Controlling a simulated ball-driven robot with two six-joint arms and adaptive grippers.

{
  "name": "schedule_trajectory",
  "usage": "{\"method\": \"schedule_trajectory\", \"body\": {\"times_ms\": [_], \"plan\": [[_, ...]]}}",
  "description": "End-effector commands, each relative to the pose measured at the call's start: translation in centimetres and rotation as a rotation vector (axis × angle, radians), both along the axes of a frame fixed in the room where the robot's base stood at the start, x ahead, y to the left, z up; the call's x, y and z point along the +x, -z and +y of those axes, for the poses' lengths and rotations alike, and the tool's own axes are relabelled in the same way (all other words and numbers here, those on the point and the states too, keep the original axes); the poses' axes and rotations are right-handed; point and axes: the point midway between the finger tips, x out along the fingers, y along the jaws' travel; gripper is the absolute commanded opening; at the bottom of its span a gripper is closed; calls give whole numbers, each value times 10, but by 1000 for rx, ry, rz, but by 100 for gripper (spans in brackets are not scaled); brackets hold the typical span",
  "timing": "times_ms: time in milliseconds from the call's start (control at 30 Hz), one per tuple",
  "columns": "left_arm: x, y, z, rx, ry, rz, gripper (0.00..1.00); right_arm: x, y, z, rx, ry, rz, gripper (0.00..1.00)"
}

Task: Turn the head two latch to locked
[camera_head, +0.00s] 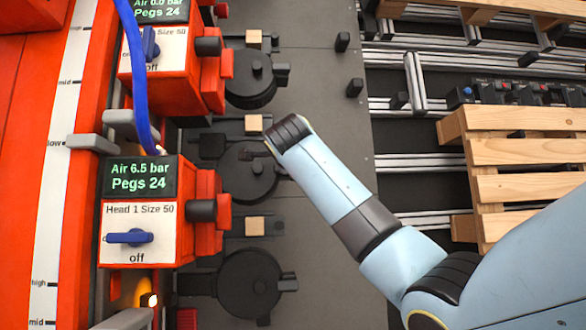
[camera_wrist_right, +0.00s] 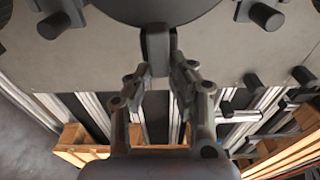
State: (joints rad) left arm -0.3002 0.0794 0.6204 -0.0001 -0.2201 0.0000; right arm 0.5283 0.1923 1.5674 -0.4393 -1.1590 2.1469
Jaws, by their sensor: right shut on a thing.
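A round black disc (camera_head: 245,180) with a tab sits on the dark grey deck, the middle one of several similar discs. My right arm comes in from the lower right and its wrist partly covers this disc's right side. In the right wrist view, the right gripper (camera_wrist_right: 158,78) is shut on the dark latch tab (camera_wrist_right: 158,42) that sticks out from the disc (camera_wrist_right: 150,8). No label for head two is readable, and the latch's locked mark cannot be seen. My left gripper is not in view.
A red panel (camera_head: 140,215) reads Head 1 Size 50, with a horizontal blue knob (camera_head: 130,237). The upper panel's blue knob (camera_head: 150,45) is upright, and a blue hose (camera_head: 134,70) crosses it. Wooden pallets (camera_head: 515,152) and rails lie right. Short black pegs (camera_head: 354,87) stand on the deck.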

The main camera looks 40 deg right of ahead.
Motion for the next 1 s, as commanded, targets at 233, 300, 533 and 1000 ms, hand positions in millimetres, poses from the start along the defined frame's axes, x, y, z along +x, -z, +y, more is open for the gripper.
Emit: {"method": "schedule_trajectory", "body": {"times_ms": [233,300,533,1000], "plan": [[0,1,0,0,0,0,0,-1,2,0,16,10,-5,0],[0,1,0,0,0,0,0,-1,2,0,18,11,-5,0],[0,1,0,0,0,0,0,-1,2,0,17,10,-4,22],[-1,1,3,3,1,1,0,-2,0,2,14,9,-7,42]]}}
